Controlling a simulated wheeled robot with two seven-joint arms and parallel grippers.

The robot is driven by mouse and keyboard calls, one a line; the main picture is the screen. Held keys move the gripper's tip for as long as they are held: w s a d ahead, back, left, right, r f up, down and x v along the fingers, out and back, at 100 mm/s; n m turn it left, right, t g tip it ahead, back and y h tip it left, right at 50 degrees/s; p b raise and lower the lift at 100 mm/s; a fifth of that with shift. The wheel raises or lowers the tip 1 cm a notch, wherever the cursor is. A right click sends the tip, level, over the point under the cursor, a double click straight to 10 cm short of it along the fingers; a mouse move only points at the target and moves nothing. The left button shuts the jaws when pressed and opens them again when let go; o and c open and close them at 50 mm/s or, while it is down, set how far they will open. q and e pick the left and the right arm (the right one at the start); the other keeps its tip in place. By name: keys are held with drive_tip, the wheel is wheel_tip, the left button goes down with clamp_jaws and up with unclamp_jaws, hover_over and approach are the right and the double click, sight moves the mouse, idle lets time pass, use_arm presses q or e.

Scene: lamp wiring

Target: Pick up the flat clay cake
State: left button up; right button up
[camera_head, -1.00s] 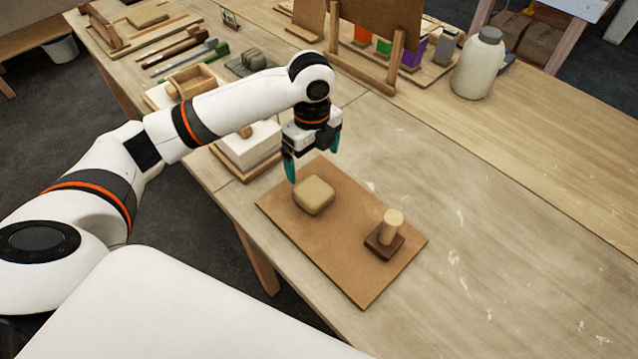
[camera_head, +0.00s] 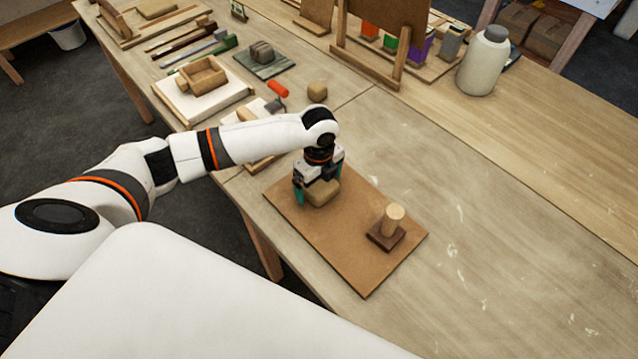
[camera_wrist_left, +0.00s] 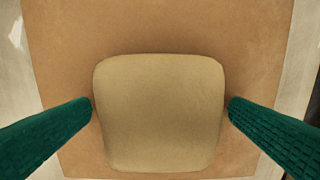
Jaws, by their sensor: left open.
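The flat clay cake (camera_head: 322,194) is a tan block with rounded edges. It lies on the brown board (camera_head: 352,264). My left gripper (camera_head: 318,190) is open over it, with one green finger at each side. In the left wrist view the clay cake (camera_wrist_left: 160,112) sits between the two green fingers (camera_wrist_left: 160,110), which are very close to its left and right sides. I cannot tell whether they touch it. In the head view the gripper hides the top of the cake. My right gripper is not in view.
A wooden stamp with an upright round handle (camera_head: 392,220) stands on the board, right of the cake. The table to the right is clear.

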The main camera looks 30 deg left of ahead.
use_arm(q)
drive_tip(key=shift+r, duration=0.1)
drive_tip(key=c, duration=1.4)
